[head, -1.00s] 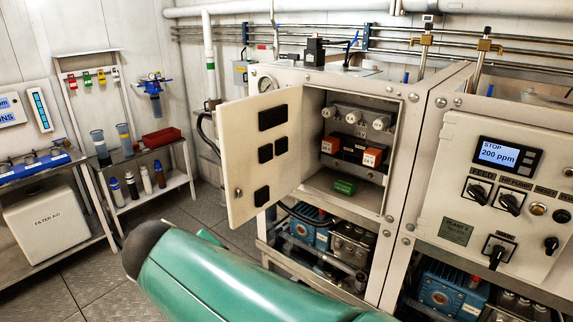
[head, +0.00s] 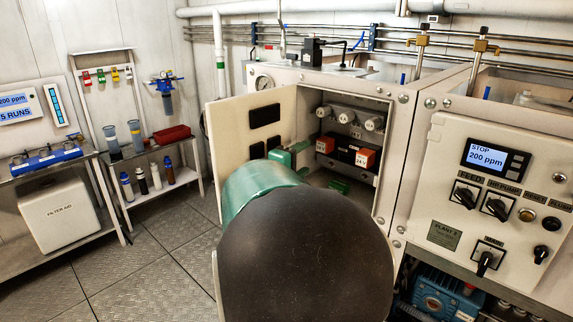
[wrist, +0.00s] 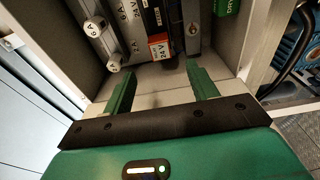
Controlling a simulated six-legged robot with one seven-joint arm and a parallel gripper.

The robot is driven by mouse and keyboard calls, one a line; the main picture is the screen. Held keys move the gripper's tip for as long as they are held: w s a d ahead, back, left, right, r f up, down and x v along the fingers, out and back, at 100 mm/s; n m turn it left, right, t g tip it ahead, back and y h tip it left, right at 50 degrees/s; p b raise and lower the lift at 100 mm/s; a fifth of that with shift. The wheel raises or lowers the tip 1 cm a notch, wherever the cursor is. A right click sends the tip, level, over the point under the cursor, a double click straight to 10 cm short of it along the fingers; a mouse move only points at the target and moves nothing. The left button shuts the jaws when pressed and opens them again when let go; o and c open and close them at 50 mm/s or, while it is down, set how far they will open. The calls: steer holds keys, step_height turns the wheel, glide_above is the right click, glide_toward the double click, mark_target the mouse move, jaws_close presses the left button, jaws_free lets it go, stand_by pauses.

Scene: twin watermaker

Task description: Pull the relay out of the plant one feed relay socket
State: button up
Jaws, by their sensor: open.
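The open plant cabinet (head: 397,93) shows a row of relays on its back wall. An orange-and-white relay (head: 365,158) sits at the right end, another (head: 325,145) at the left, with dark units (head: 345,150) between them. I cannot read which socket is the plant one feed socket. In the wrist view an orange-and-white relay (wrist: 160,46) marked 24V sits ahead of my gripper (wrist: 162,86). The two green fingers are spread and empty, apart from the relay. In the head view my arm hides much of the lower cabinet.
The cabinet door (head: 228,130) stands open at the left. White fuse knobs (head: 348,116) sit above the relays, and a green block (head: 340,186) lies below them. A control panel (head: 490,190) is at the right. Shelving (head: 150,150) stands at the left beyond open floor.

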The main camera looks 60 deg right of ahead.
mark_target(322, 147)
steer(key=d, duration=1.1)
steer(key=shift+s, duration=0.35)
steer(key=shift+c, duration=0.2)
steer(key=c, duration=1.2)
steer(key=shift+w+a, duration=0.25)
steer(key=shift+a, duration=1.2)
steer(key=shift+w+a, duration=0.2)
steer(key=shift+a, duration=1.25)
